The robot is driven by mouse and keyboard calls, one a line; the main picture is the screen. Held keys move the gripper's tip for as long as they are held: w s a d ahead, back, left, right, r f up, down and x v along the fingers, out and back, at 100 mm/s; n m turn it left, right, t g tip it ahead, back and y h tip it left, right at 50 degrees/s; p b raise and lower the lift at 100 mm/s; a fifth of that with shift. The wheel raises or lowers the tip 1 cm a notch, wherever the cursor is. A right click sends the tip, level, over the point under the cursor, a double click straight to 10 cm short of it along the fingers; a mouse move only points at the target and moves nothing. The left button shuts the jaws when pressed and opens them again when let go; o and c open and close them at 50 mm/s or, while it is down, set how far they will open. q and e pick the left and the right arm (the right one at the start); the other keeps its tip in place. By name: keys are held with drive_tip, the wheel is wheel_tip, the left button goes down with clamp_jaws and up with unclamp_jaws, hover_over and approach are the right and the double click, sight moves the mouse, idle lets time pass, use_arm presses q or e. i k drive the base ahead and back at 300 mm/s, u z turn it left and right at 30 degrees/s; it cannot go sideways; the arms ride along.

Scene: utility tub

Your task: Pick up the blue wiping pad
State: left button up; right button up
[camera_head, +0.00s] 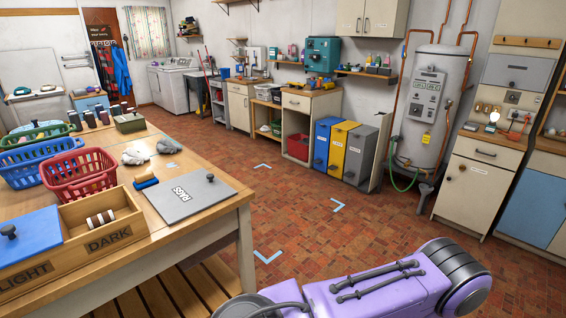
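A small blue pad (146,181), which looks like the wiping pad, lies on the wooden table (190,226) at the left. Its top is dark blue, and a lighter yellowish edge shows. It sits just left of the grey lid marked RAGS (184,197) and right of the red basket. Neither of my grippers shows in this view, so I cannot see where they are relative to the pad.
Red (79,173), blue (40,161) and green (36,134) baskets stand left of the pad. A divided wooden box (107,238) marked LIGHT and DARK is in front. Crumpled pale cloths (137,153) lie behind. Tiled floor (300,220) is open right of the table.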

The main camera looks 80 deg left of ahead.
sight(147, 179)
drive_tip(key=u, duration=2.5)
